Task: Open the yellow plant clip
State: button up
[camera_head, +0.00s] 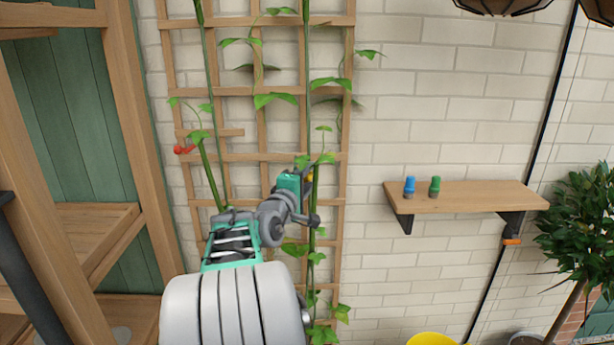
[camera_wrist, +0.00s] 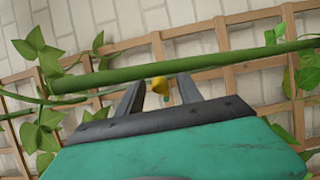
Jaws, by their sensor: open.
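The yellow plant clip (camera_wrist: 159,85) shows in the wrist view between my two fingers, just below a thick green stem. My gripper (camera_wrist: 160,93) is open, with one finger on each side of the clip. I cannot tell whether the fingers touch it. In the head view the yellow clip (camera_head: 309,177) is a small spot at the right-hand vine, largely hidden behind my gripper (camera_head: 306,174). Whether the clip is open or shut is too small to tell.
A wooden trellis (camera_head: 257,21) with climbing vines stands against the brick wall. A wall shelf (camera_head: 470,195) holds a blue object (camera_head: 409,187) and a green object (camera_head: 435,187). A wooden rack (camera_head: 130,120) stands at left.

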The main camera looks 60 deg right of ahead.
jog(key=shift+d, duration=0.1)
grip_shut()
dwell(0.4)
dwell(1.0)
